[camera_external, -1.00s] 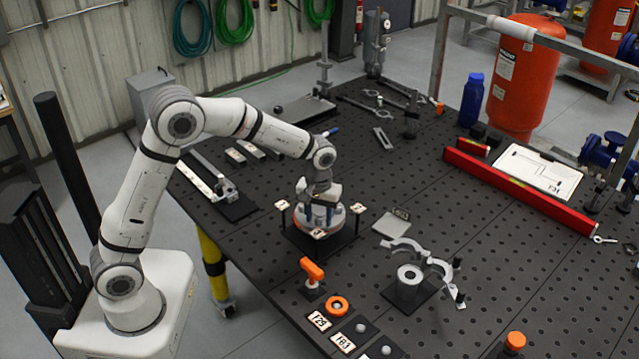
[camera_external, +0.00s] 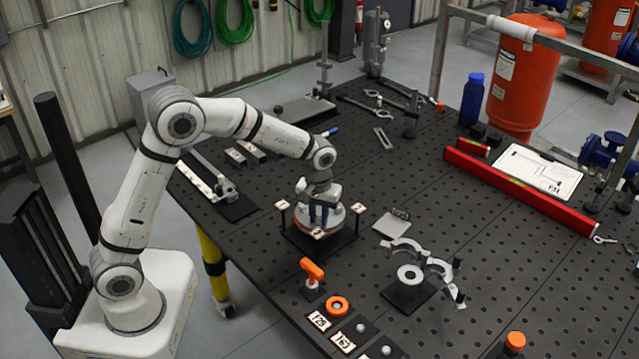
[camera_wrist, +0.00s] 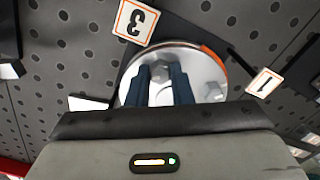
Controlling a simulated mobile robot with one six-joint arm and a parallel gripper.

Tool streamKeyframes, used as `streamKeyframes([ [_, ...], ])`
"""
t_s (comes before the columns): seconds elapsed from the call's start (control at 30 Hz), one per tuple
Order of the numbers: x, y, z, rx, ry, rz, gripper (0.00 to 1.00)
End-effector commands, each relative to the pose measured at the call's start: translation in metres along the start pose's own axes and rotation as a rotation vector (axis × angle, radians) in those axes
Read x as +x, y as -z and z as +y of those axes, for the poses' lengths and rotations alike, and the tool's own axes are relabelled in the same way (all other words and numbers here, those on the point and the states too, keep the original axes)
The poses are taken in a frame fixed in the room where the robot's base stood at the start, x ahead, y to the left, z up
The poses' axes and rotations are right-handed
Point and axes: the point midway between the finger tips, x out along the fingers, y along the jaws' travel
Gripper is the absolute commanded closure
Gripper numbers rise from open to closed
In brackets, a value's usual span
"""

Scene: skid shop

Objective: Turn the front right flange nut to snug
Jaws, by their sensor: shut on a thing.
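The round flange (camera_external: 333,224) sits on a dark base on the perforated table, with an orange band around it and small numbered tags around its edge. My gripper (camera_external: 319,222) points straight down over it. In the wrist view my blue fingers (camera_wrist: 162,90) are shut on a hex flange nut (camera_wrist: 160,70) on the pale flange face (camera_wrist: 190,62). The nut is partly hidden between the fingers. Another nut (camera_wrist: 214,91) shows to the right of the fingers. The near part of the flange is hidden by my gripper body.
Tag 3 (camera_wrist: 135,21) and tag 1 (camera_wrist: 264,83) stand beside the flange. An orange-handled tool (camera_external: 312,269), an orange ring (camera_external: 337,306) and a grey clamp fixture (camera_external: 409,280) are in front and to the right. A red level (camera_external: 520,190) lies farther right.

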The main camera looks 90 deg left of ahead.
Motion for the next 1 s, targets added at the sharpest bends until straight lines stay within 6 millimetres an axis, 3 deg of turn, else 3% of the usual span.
streamKeyframes([
  [0.37, 0.0005, 0.0004, 0.0003, 0.202, -0.001, 0.002, 1.0],
  [1.0, -0.001, 0.001, 0.0002, 0.806, -0.002, 0.004, 1.0],
])
